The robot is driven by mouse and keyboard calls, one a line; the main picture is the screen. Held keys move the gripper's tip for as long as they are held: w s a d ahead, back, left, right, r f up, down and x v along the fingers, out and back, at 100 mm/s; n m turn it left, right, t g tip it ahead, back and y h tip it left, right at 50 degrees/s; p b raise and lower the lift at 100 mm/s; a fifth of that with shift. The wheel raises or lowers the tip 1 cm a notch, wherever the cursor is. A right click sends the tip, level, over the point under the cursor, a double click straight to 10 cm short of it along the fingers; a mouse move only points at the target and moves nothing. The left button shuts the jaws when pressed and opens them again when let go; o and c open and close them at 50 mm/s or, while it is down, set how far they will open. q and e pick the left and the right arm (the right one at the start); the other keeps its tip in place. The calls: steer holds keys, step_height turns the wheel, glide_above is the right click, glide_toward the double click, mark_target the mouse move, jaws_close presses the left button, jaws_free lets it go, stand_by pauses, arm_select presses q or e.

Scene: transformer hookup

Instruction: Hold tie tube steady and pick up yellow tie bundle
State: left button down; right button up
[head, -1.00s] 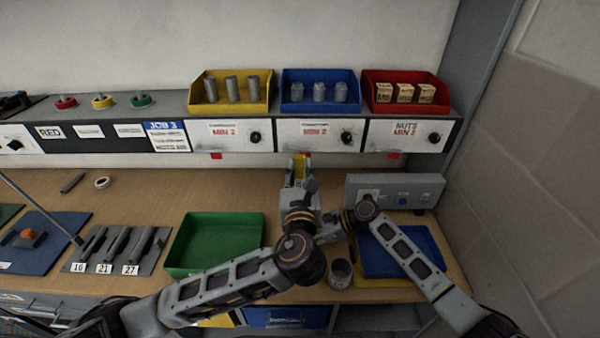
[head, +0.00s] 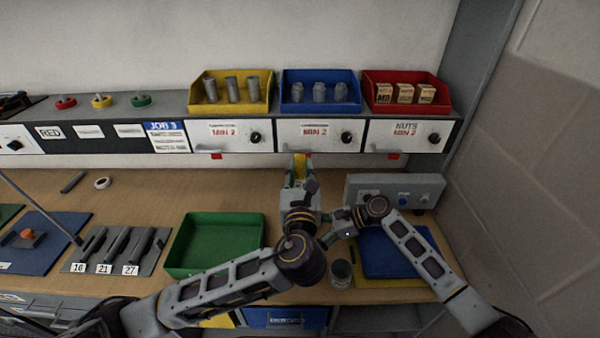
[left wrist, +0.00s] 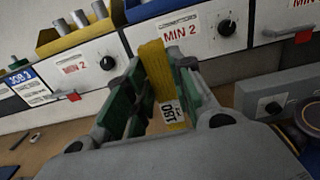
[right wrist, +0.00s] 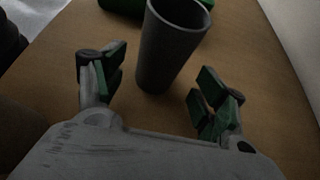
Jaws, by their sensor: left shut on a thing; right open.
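The yellow tie bundle (head: 301,166), a flat yellow strip with a white "180" label, is between the green-padded fingers of my left gripper (head: 300,182). The left wrist view shows the bundle (left wrist: 161,85) upright in the shut fingers (left wrist: 158,98), raised in front of the MIN 2 drawer fronts. The grey tie tube (head: 341,273) stands upright and open-topped on the bench, near the front. My right gripper (head: 333,238) is open and empty. In the right wrist view, the tube (right wrist: 167,50) stands just beyond the open fingers (right wrist: 160,92), apparently untouched.
A blue mat (head: 400,262) is right of the tube. A grey control box (head: 425,190) stands at the back right. Yellow, blue and red bins (head: 408,104) sit on the shelf above the drawers.

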steer(key=v, duration=0.8)
steer(key=shift+d, duration=0.15)
